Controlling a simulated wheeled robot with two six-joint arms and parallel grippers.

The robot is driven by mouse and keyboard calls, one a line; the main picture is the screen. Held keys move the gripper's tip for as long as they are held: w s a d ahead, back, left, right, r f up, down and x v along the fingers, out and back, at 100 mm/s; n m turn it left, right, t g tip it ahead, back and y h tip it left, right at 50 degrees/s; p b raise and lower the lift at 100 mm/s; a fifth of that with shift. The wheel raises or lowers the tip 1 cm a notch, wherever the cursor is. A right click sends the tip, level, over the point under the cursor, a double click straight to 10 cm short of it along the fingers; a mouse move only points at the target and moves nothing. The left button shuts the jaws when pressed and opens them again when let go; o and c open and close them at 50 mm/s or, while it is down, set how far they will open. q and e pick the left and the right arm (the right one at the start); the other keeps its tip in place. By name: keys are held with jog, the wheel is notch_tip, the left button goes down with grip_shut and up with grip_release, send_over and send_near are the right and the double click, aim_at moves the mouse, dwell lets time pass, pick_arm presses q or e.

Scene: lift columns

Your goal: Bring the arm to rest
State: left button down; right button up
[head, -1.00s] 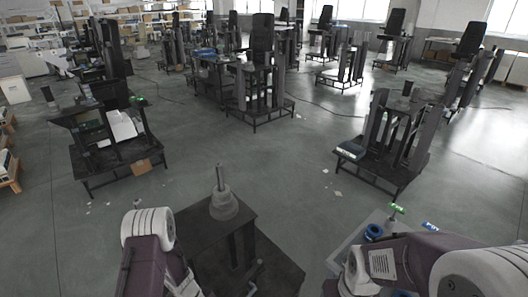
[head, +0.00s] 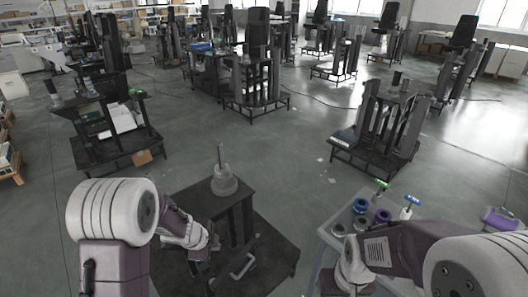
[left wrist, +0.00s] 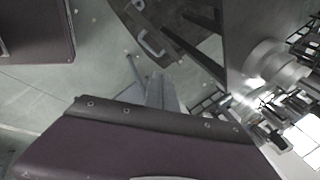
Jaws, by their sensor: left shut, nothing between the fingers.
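My left arm comes in from the lower left in the head view and is folded. Its gripper (head: 213,243) is small and partly hidden beside the dark stand (head: 185,188), and it is shut and empty. In the left wrist view a purple link of mine fills the bottom. My right arm (head: 400,248) is bent across the lower right of the head view, over the edge of a grey table (head: 325,238). Its fingertips are not visible.
The dark stand carries stepped grey discs on a post (head: 224,182). The grey table holds several rings, including a blue ring (head: 361,206), and green-topped and blue-topped tools. A purple object (head: 500,219) lies at the right. Open floor (head: 265,145) lies beyond, with column stations farther back.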

pick_arm(q)
jog(key=s+a+r+n+t+y, duration=0.1)
jog(key=s+a+r+n+y, duration=0.3)
jog(key=r+n, duration=0.55)
jog(key=s+d+f+n+g+h, duration=0.1)
jog(key=s+f+n+g, duration=0.1)
jog(key=s+n, duration=0.2)
jog(key=s+d+f+n+g+h, duration=0.1)
jog(key=s+f+n+g, duration=0.1)
jog(key=s+n, duration=0.3)
jog(key=s+f, duration=0.1)
jog(key=s, duration=0.3)
jog(key=shift+s+g, duration=0.4)
